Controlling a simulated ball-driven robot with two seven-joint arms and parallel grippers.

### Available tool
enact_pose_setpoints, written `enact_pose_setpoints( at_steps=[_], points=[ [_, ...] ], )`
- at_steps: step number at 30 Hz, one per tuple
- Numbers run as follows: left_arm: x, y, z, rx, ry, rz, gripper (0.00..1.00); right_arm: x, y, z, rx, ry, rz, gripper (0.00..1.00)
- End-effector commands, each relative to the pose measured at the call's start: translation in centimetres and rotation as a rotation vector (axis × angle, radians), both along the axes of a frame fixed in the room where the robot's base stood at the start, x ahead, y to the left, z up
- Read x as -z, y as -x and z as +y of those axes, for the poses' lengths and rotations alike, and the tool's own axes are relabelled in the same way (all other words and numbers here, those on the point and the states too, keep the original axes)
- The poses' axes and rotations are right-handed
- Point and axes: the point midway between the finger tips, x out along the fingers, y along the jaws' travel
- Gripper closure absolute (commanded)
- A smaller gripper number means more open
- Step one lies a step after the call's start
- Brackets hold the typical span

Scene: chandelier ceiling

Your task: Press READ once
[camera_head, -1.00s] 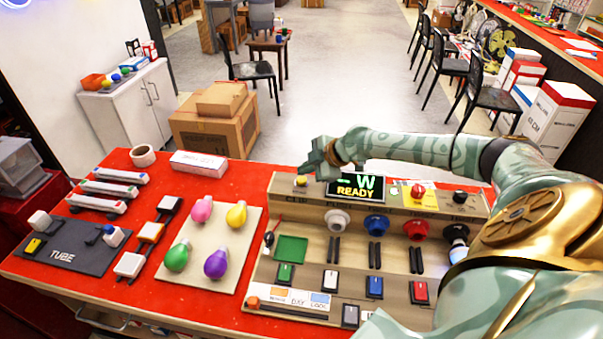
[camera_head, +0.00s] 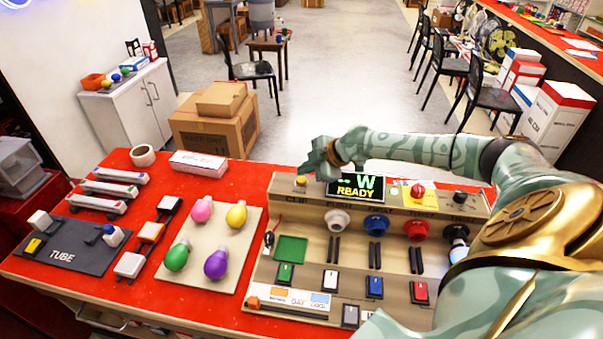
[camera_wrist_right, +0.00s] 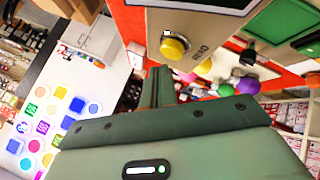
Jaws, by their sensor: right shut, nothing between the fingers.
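The tester panel (camera_head: 262,210) stands on the red bench. The yellow button also shows in the right wrist view (camera_wrist_right: 174,47), just beyond the fingers. The display (camera_head: 356,187) beside it reads "-- W READY". My right gripper (camera_head: 307,172) is shut and empty, close above the button. In the right wrist view its fingers (camera_wrist_right: 158,86) are together, and a gap to the button seems to show. My left gripper is not in view.
The panel carries coloured sockets, slots and rocker switches. To its left are a board (camera_head: 208,275) with several coloured bulbs, a grey TUBE mat (camera_head: 75,258), tubes and a white box (camera_head: 198,163). My right arm reaches across above the panel's back.

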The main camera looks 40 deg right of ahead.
Motion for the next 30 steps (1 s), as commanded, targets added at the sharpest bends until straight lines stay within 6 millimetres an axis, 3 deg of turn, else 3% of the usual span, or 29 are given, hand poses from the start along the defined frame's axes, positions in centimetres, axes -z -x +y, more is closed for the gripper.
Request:
enact_pose_setpoints(
  at_steps=[30],
  points=[
    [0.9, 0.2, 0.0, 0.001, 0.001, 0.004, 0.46, 1.2, 0.0, 0.0, 0.000, 0.000, 0.000, 1.00]
  ],
)
